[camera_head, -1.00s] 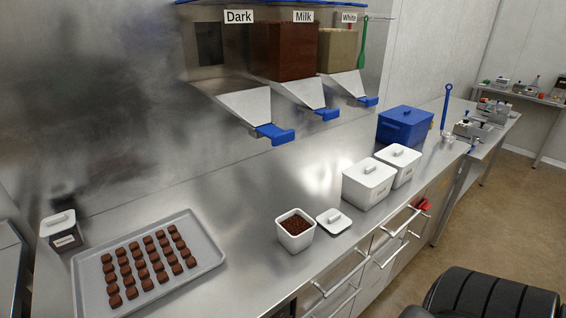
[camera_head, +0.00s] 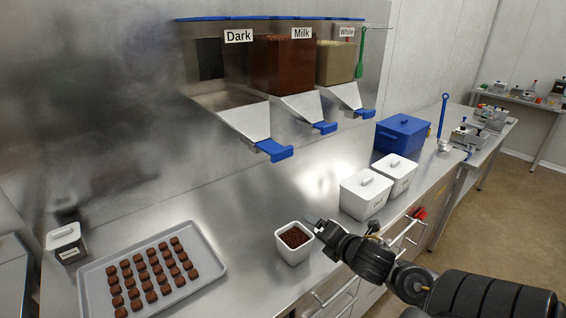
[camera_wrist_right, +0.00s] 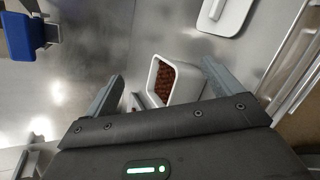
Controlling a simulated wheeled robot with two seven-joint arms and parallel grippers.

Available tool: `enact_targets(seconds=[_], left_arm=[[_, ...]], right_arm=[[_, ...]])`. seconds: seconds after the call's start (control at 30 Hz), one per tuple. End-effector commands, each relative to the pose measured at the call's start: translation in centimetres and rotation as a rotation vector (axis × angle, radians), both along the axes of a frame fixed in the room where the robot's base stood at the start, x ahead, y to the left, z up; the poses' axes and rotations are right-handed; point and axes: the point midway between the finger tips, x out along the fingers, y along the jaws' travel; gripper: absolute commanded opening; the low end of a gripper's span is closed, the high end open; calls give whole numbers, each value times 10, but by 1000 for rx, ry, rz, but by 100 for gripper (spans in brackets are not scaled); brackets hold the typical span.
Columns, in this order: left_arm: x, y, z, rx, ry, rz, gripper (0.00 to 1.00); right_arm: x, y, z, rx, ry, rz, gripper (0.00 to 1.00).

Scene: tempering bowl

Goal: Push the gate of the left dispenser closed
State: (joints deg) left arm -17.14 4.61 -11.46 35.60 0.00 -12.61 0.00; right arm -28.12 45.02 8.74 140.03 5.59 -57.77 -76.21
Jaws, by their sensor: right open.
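The left dispenser, labelled Dark (camera_head: 238,36), hangs on the back wall. Its blue gate (camera_head: 274,150) sits at the lower end of its steel chute (camera_head: 243,121); I cannot tell whether it is open or closed. My right gripper (camera_head: 318,228) is over the counter's front part, right of and below that gate, well apart from it. In the right wrist view its two fingers (camera_wrist_right: 165,75) are spread with nothing held, and the white tub of dark bits (camera_wrist_right: 176,82) shows beyond them. A blue gate (camera_wrist_right: 20,36) shows at that view's upper left. My left gripper is not in view.
The Milk (camera_head: 302,33) and White (camera_head: 346,31) dispensers hang to the right. A tray of chocolates (camera_head: 212,262) lies at the left. The white tub (camera_head: 295,255) stands beside my gripper. Lidded white boxes (camera_head: 367,202) and a blue box (camera_head: 402,142) stand right. Counter below the left gate is clear.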

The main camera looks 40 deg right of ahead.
Motion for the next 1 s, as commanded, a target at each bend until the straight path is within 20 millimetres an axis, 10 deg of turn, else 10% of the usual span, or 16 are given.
enact_targets(seconds=[0.13,0.33,1.0], left_arm=[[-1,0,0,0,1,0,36],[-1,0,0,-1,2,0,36],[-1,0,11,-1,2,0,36]], right_arm=[[41,-13,91,-508,-126,250,91],[63,-4,162,-936,-228,407,91],[101,-2,182,-1034,-255,430,91]])
